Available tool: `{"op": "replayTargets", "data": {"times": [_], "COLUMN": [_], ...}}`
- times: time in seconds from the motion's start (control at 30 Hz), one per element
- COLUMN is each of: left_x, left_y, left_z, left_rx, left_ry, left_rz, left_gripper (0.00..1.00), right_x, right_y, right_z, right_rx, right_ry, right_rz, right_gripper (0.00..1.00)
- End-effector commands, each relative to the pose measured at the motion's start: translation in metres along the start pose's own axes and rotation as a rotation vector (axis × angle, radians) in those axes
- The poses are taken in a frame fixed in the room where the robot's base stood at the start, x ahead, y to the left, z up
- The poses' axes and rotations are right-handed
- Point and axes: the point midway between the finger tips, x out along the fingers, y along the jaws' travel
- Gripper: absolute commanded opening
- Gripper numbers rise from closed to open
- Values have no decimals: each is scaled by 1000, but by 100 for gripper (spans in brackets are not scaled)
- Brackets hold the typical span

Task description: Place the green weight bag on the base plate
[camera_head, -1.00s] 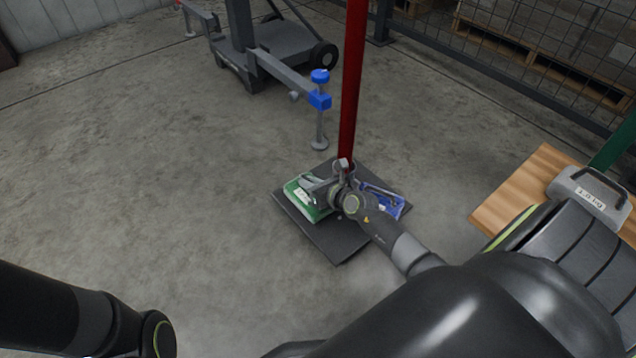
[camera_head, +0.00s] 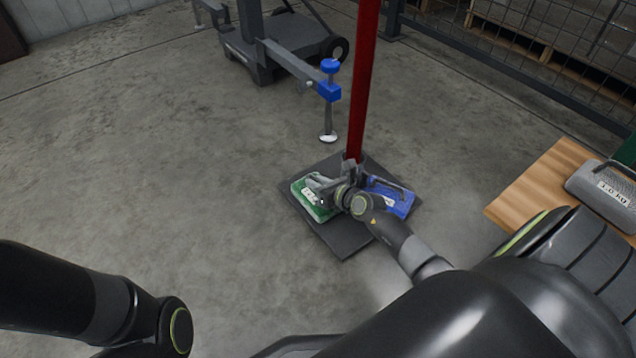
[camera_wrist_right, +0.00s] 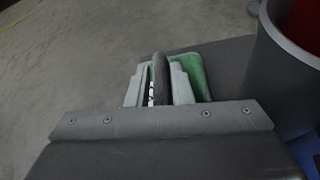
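The green weight bag (camera_head: 312,207) sits at the left part of the dark base plate (camera_head: 342,243) and looks to be resting on it. My right gripper (camera_head: 318,186) is over the bag. In the right wrist view, the dark handle (camera_wrist_right: 159,75) is between the fingers of my right gripper (camera_wrist_right: 158,88), with little gap, and the green bag (camera_wrist_right: 203,78) shows behind them. The fingers hide part of the bag. My left arm shows at lower left in the head view, but its gripper is out of view.
A blue weight bag (camera_head: 397,203) lies on the plate's right side. A grey weight (camera_head: 603,190) is on a wooden surface (camera_head: 535,190) at right. A blue-clamped outrigger (camera_head: 329,92) stands behind. Floor at left is clear.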

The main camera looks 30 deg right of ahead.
Motion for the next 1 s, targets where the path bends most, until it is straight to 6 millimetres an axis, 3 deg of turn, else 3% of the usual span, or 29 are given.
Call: {"op": "replayTargets", "data": {"times": [0.1, 0.47, 0.67, 0.8, 1.0], "left_x": [0, 4, 21, 34, 40], "left_y": [0, 1, 4, 7, 7], "left_z": [0, 2, 8, 12, 16], "left_rx": [1, 1, 6, 15, 30], "left_ry": [1, 2, 12, 25, 28], "left_rz": [2, 5, 18, 39, 62], "left_gripper": [34, 34, 34, 34, 34], "right_x": [0, -4, -35, -66, -102], "right_y": [0, 1, 1, 1, 1], "right_z": [0, 4, 6, 7, 4], "right_rx": [0, 0, 0, 0, 0], "right_ry": [0, 1, 2, 2, 2], "right_rz": [0, 0, -1, -1, 0], "right_gripper": [34, 34, 34, 34, 34]}}
